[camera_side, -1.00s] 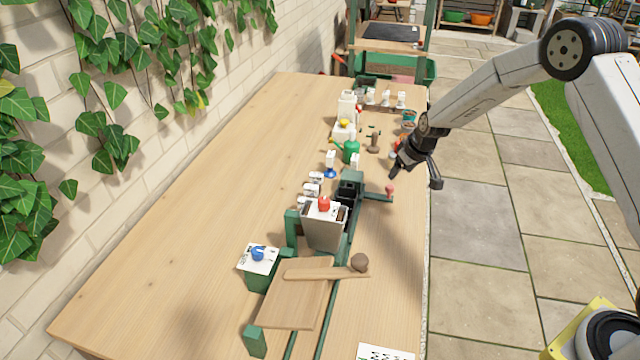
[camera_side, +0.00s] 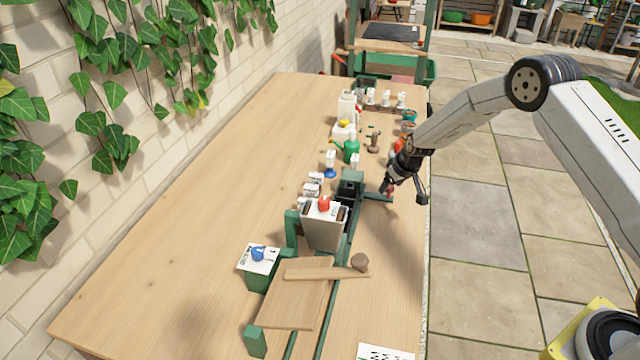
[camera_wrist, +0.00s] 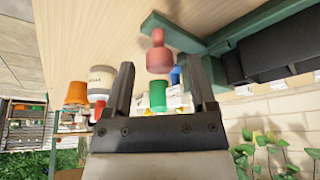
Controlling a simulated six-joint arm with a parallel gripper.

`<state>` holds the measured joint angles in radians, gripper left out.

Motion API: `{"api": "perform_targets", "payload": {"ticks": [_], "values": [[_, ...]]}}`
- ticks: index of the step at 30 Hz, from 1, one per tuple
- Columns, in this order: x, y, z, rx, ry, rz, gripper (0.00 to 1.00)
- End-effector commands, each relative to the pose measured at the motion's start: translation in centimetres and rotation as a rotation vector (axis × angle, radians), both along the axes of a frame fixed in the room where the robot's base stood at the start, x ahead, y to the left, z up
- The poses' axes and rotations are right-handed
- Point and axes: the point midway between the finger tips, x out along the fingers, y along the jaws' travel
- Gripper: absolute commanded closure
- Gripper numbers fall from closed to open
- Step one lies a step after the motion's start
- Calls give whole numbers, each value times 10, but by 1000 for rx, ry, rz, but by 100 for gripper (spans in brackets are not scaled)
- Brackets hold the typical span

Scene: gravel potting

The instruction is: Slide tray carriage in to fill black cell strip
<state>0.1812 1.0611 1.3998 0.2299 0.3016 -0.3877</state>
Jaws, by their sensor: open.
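The green tray carriage (camera_side: 374,197) lies on the bench, with a side arm ending in a red knob. The black cell strip (camera_side: 350,189) sits on it, behind the grey hopper (camera_side: 323,232) with its red top knob. In the wrist view the carriage's red knob (camera_wrist: 159,54) shows between my finger lines, near the tips; contact cannot be told. The green arm (camera_wrist: 265,32) and black strip (camera_wrist: 280,52) are at the upper right. My gripper (camera_side: 403,190) is open, at the knob, which it partly hides in the side view.
A green box with a blue knob (camera_side: 258,262) stands left. A green watering can (camera_side: 350,150) and bottles stand behind. The bench's left side is clear.

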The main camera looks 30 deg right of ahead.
Motion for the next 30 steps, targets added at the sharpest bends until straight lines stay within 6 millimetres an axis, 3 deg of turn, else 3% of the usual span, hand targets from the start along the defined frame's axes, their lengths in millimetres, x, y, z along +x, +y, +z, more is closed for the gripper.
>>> {"api": "perform_targets", "payload": {"ticks": [12,14,19,30], "values": [[2,0,-5,0,0,0,28],[2,0,-5,0,0,0,44],[2,0,-5,0,0,0,98],[2,0,-5,0,0,0,100]]}}
